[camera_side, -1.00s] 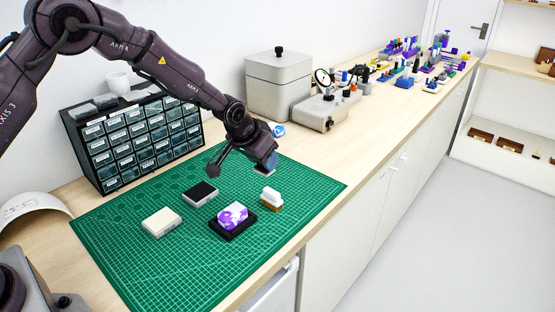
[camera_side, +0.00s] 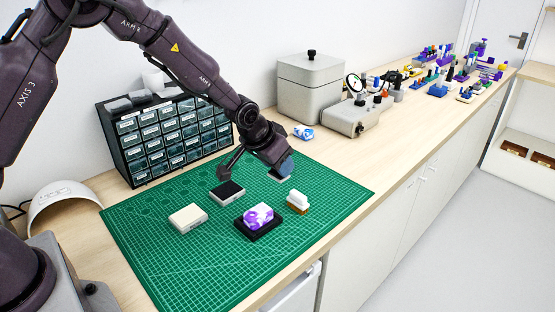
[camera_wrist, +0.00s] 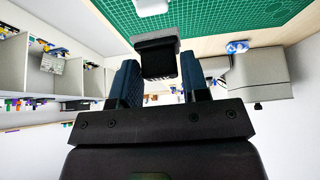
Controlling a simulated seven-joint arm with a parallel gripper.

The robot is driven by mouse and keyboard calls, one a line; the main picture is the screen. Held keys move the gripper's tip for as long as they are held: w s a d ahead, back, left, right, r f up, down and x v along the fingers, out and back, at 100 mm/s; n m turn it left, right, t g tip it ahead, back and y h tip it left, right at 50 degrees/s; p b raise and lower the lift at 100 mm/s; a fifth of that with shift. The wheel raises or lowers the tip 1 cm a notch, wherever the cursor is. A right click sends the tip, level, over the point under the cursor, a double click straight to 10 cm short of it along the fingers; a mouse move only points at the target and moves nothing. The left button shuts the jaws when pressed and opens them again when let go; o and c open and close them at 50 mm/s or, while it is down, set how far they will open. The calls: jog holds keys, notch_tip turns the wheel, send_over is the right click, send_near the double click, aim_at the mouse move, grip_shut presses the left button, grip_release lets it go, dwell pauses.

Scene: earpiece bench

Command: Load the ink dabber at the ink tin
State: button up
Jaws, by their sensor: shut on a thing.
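My gripper (camera_side: 284,166) is shut on a black block with a grey plate at its far end, likely the ink dabber (camera_wrist: 158,60); it sits between the two blue fingers in the wrist view. In the side view the gripper hangs over the back right part of the green mat, behind the white-handled brush. A black-topped, light-sided block, likely the ink tin (camera_side: 227,191), lies on the mat to the left of the gripper, apart from it. The dabber's face is hard to see.
On the green mat (camera_side: 200,268) are a cream block (camera_side: 188,218), a purple-and-white block (camera_side: 258,215) on a black base, and the white-handled brush (camera_side: 298,200). A drawer cabinet (camera_side: 170,135) and a grey box (camera_side: 311,88) stand behind. The mat's front is clear.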

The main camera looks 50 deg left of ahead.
jog(key=s+a+f+n+g+y, duration=0.15)
jog(key=a+n, duration=0.25)
jog(key=a, duration=0.4)
jog(key=s+a+f+n+y, duration=0.2)
jog(key=s+a+n+y, duration=0.1)
jog(key=a+n, duration=0.3)
jog(key=shift+m, duration=0.5)
jog(key=shift+w+a+f, duration=0.1)
jog(key=shift+a+f, duration=0.1)
jog(key=shift+f, duration=0.8)
jog(key=shift+a+f, duration=0.15)
jog(key=shift+f, duration=0.85)
jog(key=shift+w+a+f, duration=0.1)
jog(key=shift+a+f, duration=0.1)
jog(key=shift+f, duration=0.8)
jog(key=shift+s+f, duration=0.1)
jog(key=shift+f, duration=0.5)
notch_tip(320, 180, up, 7)
jog(key=shift+h, duration=0.25)
